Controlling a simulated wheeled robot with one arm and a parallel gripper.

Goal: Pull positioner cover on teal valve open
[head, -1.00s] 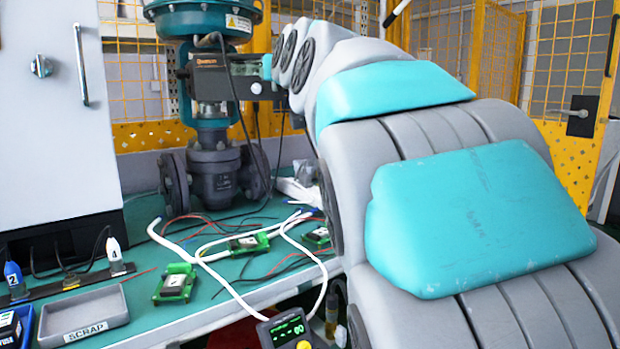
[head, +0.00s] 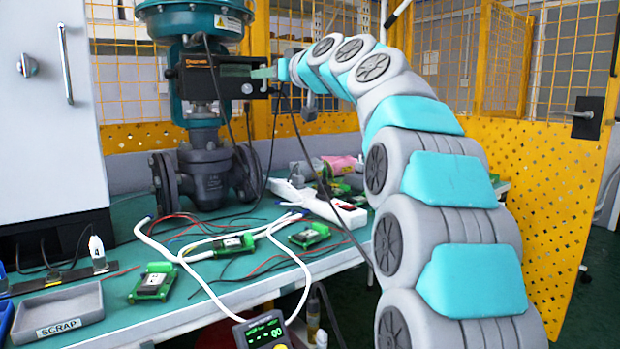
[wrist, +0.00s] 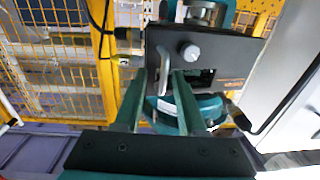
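The teal valve (head: 194,22) stands on the green bench, with the black positioner (head: 212,80) mounted on it. In the wrist view the positioner's black cover (wrist: 225,48) faces me, with a round white knob and a pale metal handle (wrist: 164,68). My gripper (wrist: 159,76) has two teal fingers that stand apart, with the handle between their tips, nearer the right finger. I cannot tell whether they touch it. In the head view my gripper (head: 265,73) is at the positioner's right end. How far the cover is open cannot be made out.
A white cabinet (head: 45,120) stands left of the valve. Yellow mesh fencing (head: 130,137) stands behind.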

